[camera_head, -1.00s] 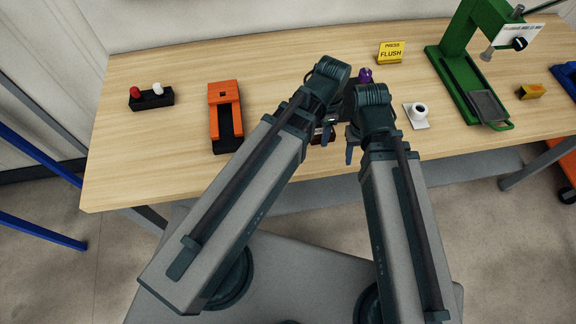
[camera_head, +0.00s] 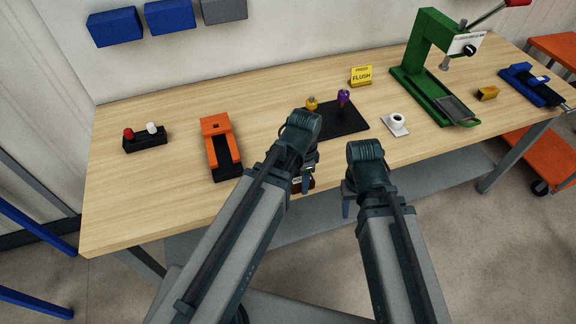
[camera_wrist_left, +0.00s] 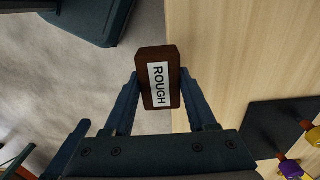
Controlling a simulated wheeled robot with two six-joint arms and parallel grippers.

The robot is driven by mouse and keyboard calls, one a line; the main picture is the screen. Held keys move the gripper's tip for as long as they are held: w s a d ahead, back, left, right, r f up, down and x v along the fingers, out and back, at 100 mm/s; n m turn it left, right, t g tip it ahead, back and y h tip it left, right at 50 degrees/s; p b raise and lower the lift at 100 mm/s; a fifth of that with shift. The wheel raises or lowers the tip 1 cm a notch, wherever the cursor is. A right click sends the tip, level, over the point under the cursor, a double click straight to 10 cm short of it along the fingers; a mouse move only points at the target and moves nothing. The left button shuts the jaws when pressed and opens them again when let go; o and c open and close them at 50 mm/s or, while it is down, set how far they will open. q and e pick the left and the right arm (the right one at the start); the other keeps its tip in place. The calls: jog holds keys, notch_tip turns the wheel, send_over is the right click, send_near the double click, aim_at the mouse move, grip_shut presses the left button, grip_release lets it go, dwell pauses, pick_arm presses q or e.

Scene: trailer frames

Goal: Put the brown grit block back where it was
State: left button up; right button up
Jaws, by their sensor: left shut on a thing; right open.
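The brown grit block (camera_wrist_left: 173,58) bears a white label reading ROUGH. In the left wrist view it sits between the fingers of my left gripper (camera_wrist_left: 160,88), which is shut on it. In the head view my left gripper (camera_head: 303,180) is at the table's front edge, and the block is mostly hidden there by the gripper. In the wrist view the block overlaps the table edge, with floor on its left and wood on its right. My right gripper (camera_head: 347,200) is open and empty, to the right of the left one, in front of the table edge.
A black mat (camera_head: 350,128) holds a yellow-topped piece (camera_head: 311,104) and a purple piece (camera_head: 344,97). An orange-and-black fixture (camera_head: 219,145) and a black stand (camera_head: 146,144) are left. A white fixture (camera_head: 395,126), FLUSH sign (camera_head: 361,76) and green press (camera_head: 428,70) are right.

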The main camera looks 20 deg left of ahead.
pick_arm(q)
jog(key=w+a, duration=0.3)
jog(key=w, duration=0.2)
jog(key=w+a+f, duration=0.1)
jog(key=w+a, duration=0.1)
jog(key=shift+w+a+b, duration=0.35)
jog(key=shift+w+b, duration=0.05)
jog(key=f+b, duration=0.3)
jog(key=shift+w+a+f+b, duration=0.25)
jog(key=shift+w+f+b, duration=0.05)
jog(key=shift+w, duration=0.05)
jog(key=shift+f, duration=0.1)
jog(key=o, duration=1.2)
